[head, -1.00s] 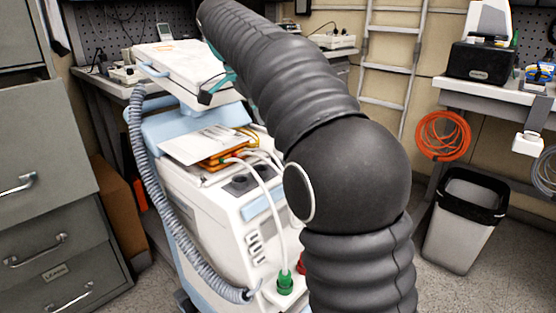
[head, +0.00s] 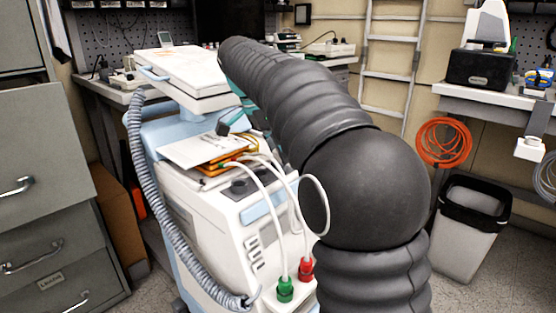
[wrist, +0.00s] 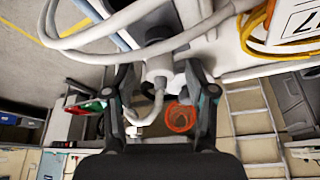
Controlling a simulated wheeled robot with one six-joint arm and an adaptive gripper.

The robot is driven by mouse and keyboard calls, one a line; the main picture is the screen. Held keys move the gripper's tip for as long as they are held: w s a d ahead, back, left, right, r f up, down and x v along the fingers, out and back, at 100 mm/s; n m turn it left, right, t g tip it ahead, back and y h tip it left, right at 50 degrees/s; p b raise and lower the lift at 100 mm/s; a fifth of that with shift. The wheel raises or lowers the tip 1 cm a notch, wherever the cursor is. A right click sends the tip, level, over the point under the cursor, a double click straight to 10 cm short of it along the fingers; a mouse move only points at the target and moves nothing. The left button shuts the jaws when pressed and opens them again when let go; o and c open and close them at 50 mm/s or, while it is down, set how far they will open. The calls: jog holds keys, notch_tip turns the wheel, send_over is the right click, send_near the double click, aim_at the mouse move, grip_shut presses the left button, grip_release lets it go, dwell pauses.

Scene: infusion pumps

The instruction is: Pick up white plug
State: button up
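In the wrist view, a white plug (wrist: 159,67) with a white cable looping from it lies between the two dark fingers of my gripper (wrist: 158,76). The fingers stand apart on either side of it, with gaps showing, so my gripper is open around the plug without visibly pressing it. In the head view, a dark finger (head: 222,128) shows above the papers on the white and blue medical cart (head: 215,210); my arm hides most of my gripper. I cannot make out the white plug there.
White cables run down the cart to a green plug (head: 285,290) and a red plug (head: 306,270). Papers and an orange item (head: 225,166) lie on the cart. A filing cabinet (head: 45,200) stands left, a trash bin (head: 472,228) right. Floor shows between cart and bin.

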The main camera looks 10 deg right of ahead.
grip_shut()
jog(key=shift+r, duration=0.15)
notch_tip(320, 180, up, 4)
jog(key=shift+f+p, duration=0.1)
jog(key=shift+p, duration=0.6)
jog(key=s+d+r+p, duration=0.1)
jog(key=s+d+r, duration=0.2)
jog(key=d+r, duration=0.4)
jog(key=d, duration=0.4)
jog(key=shift+s, duration=0.2)
